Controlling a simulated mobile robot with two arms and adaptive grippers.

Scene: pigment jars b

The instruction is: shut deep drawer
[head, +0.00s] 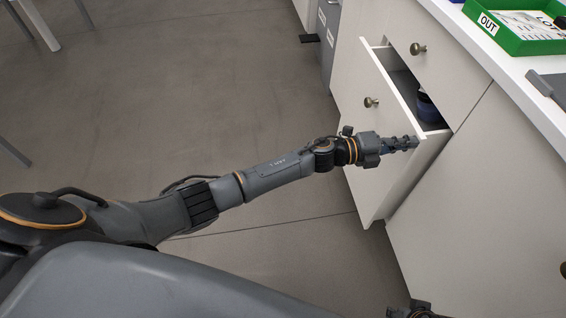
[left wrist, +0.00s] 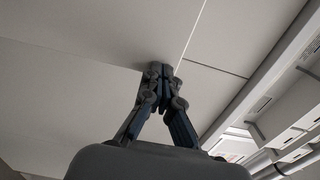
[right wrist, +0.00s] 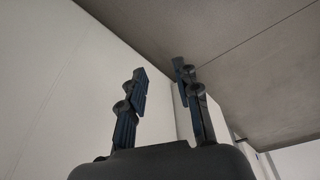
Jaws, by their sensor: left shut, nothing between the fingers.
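The deep drawer (head: 362,138) stands pulled out of the white cabinet in the head view, with a tall white front and a round brass knob (head: 371,102). A dark blue jar (head: 427,108) is inside it. My left gripper (head: 414,142) is at the near end of the drawer front; whether it touches is unclear. In the left wrist view its fingertips (left wrist: 159,72) are together and empty, close to a white panel. My right gripper (right wrist: 160,70) is open and empty in the right wrist view, beside a pale panel. Only a bit of it shows at the bottom of the head view.
A white counter (head: 500,62) runs above the cabinet. On it are a green tray (head: 510,45) labelled OUT and a grey object (head: 550,88). Another brass knob (head: 418,48) is on the cabinet face. Grey floor (head: 250,90) left of the drawer is clear.

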